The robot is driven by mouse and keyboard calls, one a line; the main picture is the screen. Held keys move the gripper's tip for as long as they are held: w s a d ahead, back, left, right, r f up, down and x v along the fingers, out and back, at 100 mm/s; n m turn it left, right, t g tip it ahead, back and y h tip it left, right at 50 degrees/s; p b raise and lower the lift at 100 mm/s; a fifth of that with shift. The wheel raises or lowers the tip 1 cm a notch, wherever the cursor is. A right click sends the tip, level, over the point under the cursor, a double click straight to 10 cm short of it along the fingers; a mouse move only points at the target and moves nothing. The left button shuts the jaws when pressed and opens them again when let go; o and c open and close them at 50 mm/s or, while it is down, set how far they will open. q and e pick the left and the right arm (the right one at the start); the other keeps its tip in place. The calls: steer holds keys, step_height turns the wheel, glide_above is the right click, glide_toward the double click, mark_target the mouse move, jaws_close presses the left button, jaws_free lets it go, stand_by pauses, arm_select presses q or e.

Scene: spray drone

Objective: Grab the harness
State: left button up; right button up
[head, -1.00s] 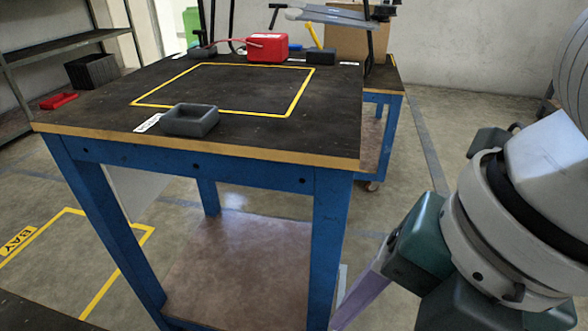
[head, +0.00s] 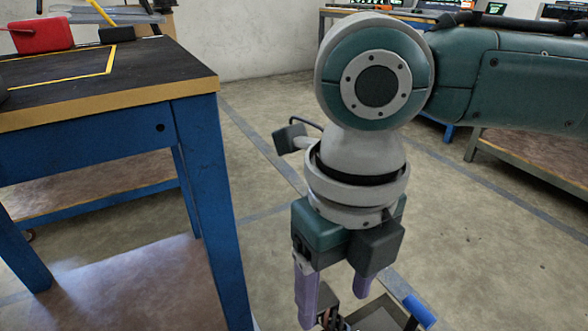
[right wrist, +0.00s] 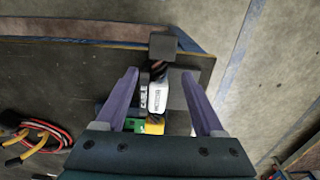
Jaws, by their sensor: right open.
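My right gripper (head: 334,300) points down in the head view, its two purple fingers spread apart. It also shows in the right wrist view (right wrist: 160,80), open, with one finger on each side of what looks like the harness (right wrist: 160,96). This is a dark bundle with a white printed label, a black block at its top, and green and yellow parts near my palm. The fingers stand apart from it, and its lower end is hidden by my gripper. In the head view only a small part shows below the fingers. My left gripper is not in view.
The harness lies on a dark surface (right wrist: 80,75). Red and black cables with yellow-handled tools (right wrist: 32,140) lie at its left. In the head view, a blue-legged table (head: 120,92) stands left of my arm, with a red box (head: 40,36) on it.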

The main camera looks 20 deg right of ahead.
mark_target(333, 316)
step_height(333, 316, down, 4)
steer(key=shift+r+b, duration=0.1)
steer(key=shift+b, duration=0.5)
steer(key=shift+r, duration=0.1)
jaws_close()
